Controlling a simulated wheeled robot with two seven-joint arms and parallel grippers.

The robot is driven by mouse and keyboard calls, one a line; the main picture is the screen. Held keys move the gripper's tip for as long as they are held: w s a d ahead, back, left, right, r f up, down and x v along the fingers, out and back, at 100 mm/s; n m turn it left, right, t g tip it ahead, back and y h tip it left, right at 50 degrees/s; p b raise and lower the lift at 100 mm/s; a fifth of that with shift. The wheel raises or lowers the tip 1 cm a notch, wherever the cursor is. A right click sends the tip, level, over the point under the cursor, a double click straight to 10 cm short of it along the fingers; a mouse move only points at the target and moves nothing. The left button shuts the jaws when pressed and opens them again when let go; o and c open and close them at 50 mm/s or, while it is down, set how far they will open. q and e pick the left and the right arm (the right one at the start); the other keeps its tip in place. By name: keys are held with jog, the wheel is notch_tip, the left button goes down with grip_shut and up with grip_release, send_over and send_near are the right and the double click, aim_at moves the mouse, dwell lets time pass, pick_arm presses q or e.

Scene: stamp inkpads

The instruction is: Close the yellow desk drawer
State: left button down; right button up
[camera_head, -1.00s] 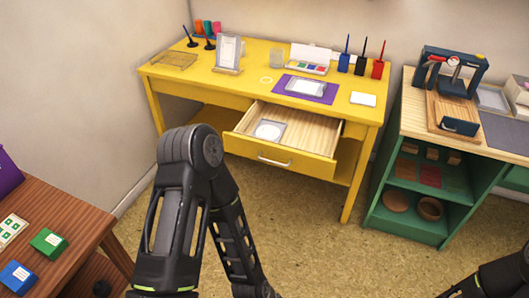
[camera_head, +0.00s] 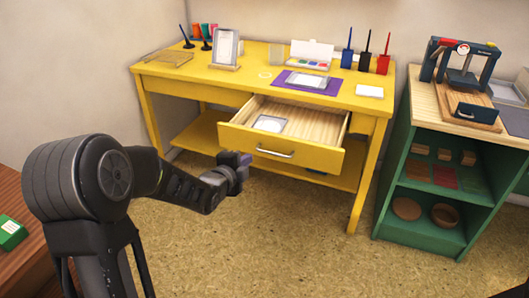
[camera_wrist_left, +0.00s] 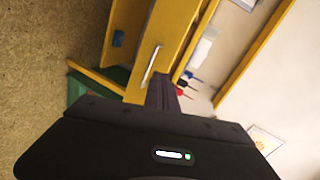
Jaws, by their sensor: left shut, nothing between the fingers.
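The yellow desk (camera_head: 230,85) stands against the back wall. Its drawer (camera_head: 270,145) is pulled out toward me, with a bar handle (camera_head: 275,152) on its front. A clear square case (camera_head: 269,124) lies inside the open drawer at its left. My left gripper (camera_head: 243,160) is shut and empty, in front of the left end of the drawer front. In the left wrist view, its fingers (camera_wrist_left: 162,92) point toward the drawer front and handle (camera_wrist_left: 151,66); whether they touch it I cannot tell. My right gripper is not in view.
The desktop holds a purple mat (camera_head: 308,82), a paint set (camera_head: 311,52), several pen stands and a framed card (camera_head: 227,46). A green shelf unit (camera_head: 434,190) stands at the right. A brown table (camera_head: 22,240) is at the lower left. The floor before the desk is clear.

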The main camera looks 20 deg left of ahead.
pick_arm(q)
jog(key=shift+d+r+m, duration=0.15)
jog(key=shift+m, duration=0.85)
jog(key=shift+w, duration=0.2)
jog(key=b, duration=0.1)
send_near(268, 140)
jog(key=x, duration=0.5)
jog(key=shift+w+f, duration=0.2)
jog(key=shift+w, duration=0.5)
